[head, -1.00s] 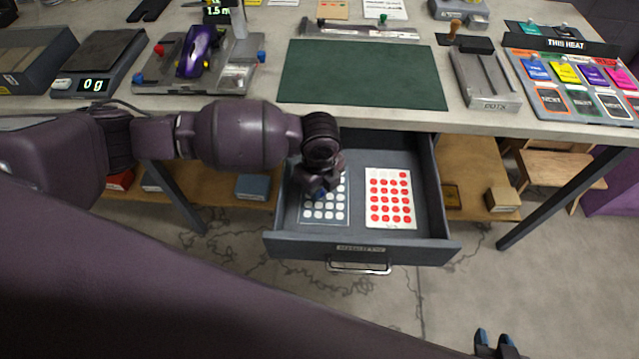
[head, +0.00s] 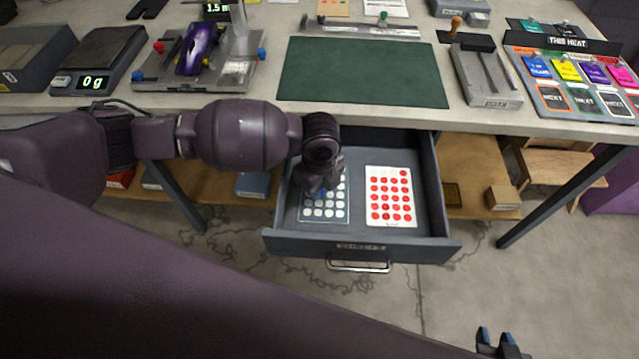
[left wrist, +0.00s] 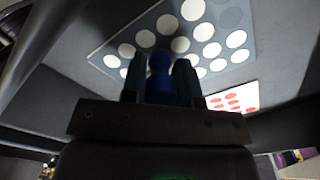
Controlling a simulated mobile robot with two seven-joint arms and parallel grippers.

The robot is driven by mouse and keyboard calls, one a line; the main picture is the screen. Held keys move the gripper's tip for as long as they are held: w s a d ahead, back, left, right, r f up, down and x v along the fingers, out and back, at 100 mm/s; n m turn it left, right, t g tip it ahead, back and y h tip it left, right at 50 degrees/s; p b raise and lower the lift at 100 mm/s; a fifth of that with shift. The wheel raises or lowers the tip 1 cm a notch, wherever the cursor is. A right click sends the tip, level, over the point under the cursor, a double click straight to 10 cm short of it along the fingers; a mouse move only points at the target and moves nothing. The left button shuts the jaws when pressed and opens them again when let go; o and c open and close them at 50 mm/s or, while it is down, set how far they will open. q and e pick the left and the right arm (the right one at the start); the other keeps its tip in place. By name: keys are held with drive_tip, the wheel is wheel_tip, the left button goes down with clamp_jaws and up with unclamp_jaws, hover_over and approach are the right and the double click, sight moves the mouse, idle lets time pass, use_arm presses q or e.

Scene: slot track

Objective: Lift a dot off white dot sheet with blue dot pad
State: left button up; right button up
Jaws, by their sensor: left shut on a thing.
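The white dot sheet (head: 345,217), a grey sheet with rows of white dots, lies in the left part of the open drawer. It fills the top of the left wrist view (left wrist: 118,38), where one spot at its right looks grey rather than white. My left gripper (head: 320,193) is over the sheet and hides its upper left part. In the left wrist view its fingers (left wrist: 160,72) are shut on the blue dot pad (left wrist: 160,66), which points toward the dots. I cannot tell whether the pad touches the sheet. My right gripper (head: 496,338) is open and empty at the lower right.
A sheet of red dots (head: 391,222) lies beside the white one in the drawer (head: 432,225). The drawer walls and front surround the left gripper. The tabletop above holds a green mat (head: 362,73), a scale (head: 98,62) and a purple car (head: 197,48) on a stand.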

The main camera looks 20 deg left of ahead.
drive_tip(key=shift+s, duration=0.15)
drive_tip(key=shift+w+a+r, duration=0.1)
drive_tip(key=shift+w+a, duration=0.1)
use_arm(q)
drive_tip(key=shift+f, duration=0.1)
use_arm(e)
drive_tip(key=shift+w+r, duration=0.35)
drive_tip(key=shift+w, duration=0.05)
drive_tip(key=shift+s+d, duration=0.15)
use_arm(q)
drive_tip(key=shift+s, duration=0.1)
use_arm(e)
drive_tip(key=shift+s+f, duration=0.25)
drive_tip(key=shift+s, duration=0.15)
drive_tip(key=shift+w, duration=0.1)
